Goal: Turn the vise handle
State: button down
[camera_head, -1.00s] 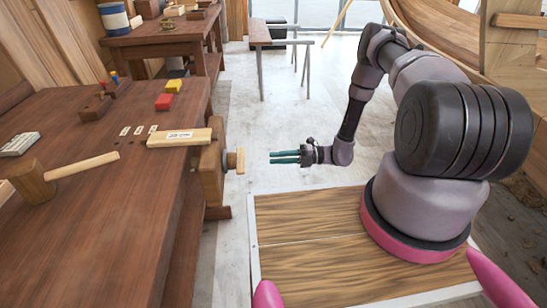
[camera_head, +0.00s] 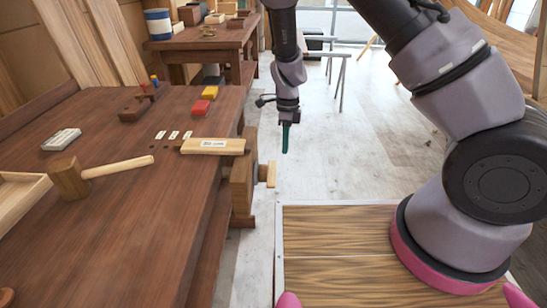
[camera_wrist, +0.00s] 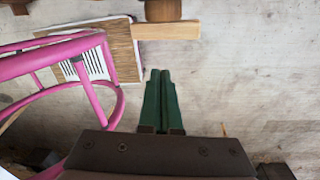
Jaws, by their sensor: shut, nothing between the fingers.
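The vise (camera_head: 242,180) is a wooden block on the right side of the workbench. Its handle (camera_head: 271,174) is a short light wooden bar at the vise's right face.
A second bench (camera_head: 195,45) stands behind. The pale floor (camera_head: 370,130) to the right is clear.

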aim_at(274, 164)
jog(key=w+a+r+n+t, duration=0.1)
jog(key=a+r+n+t, duration=0.15)
jog(key=r, duration=0.35)
jog(key=shift+m, duration=0.35)
jog(key=f, duration=0.4)
jog(key=w+f, duration=0.1)
jog(key=f, duration=0.4)
jog(key=w+a+f, duration=0.1)
jog(key=f, duration=0.3)
jog(key=shift+f, duration=0.4)
jog(key=shift+w+f, duration=0.3)
jog(key=shift+f, duration=0.35)
